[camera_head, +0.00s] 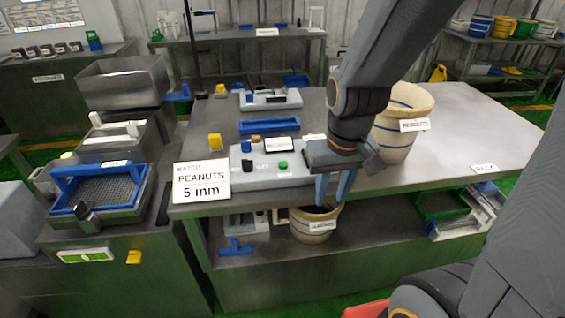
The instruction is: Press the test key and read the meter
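The meter (238,182) is a light grey box at the front edge of the metal table. A small display with a black frame (282,145) stands on its top; its reading is too small to make out. A black key (247,164) and a green key (283,165) are on its upper face, with small labels below that I cannot read surely, so I cannot tell which is the test key. My gripper (333,196) points down just right of the green key, in front of the meter's right end, which it partly hides. Its two fingers are apart with nothing seen between them.
A sign reading PEANUTS 5 mm (201,181) stands left of the meter. A yellow block (215,142), a blue tray (269,127) and another grey device (270,101) lie around it. A cream bucket (402,138) stands behind my arm.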

